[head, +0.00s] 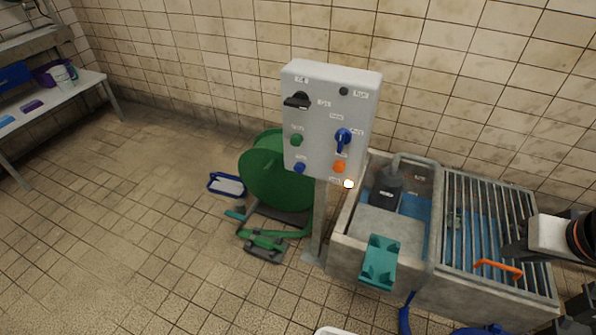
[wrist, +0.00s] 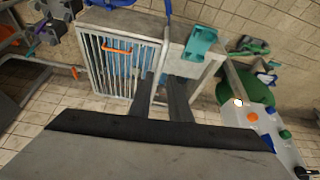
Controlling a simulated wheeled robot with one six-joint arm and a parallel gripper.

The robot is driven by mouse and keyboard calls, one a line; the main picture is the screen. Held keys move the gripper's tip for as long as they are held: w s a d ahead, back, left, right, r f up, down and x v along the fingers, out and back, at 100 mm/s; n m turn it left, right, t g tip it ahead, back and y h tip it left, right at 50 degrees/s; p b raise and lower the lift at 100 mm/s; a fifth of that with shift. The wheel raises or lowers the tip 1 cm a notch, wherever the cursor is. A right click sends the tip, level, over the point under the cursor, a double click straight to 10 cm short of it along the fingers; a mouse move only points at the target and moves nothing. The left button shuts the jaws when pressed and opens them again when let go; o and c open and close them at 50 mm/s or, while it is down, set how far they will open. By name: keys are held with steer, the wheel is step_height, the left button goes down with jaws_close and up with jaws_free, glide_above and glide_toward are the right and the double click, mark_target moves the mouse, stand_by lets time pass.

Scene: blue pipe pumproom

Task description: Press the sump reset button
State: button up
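A pale grey control panel (head: 316,120) stands on a post at the middle of the head view. It carries a green button (head: 296,140), a blue button (head: 299,168), an orange button (head: 339,166), a blue rotary knob (head: 342,138) and a black selector (head: 298,101). Its small labels are too blurred to read, so I cannot tell which is the sump reset button. My gripper (head: 514,251) is at the far right, over the grated sump, well apart from the panel. In the wrist view my gripper (wrist: 162,84) shows a gap between its fingers, with nothing held. The panel (wrist: 262,128) is at right there.
A concrete sump basin (head: 340,245) with a metal grate (head: 480,215) and an orange handle (head: 498,267) lies right of the panel. A teal bracket (head: 380,262) hangs on its front. A green hose reel (head: 262,175) stands behind the post.

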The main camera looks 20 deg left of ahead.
jaws_close()
stand_by(0.4)
stand_by(1.1)
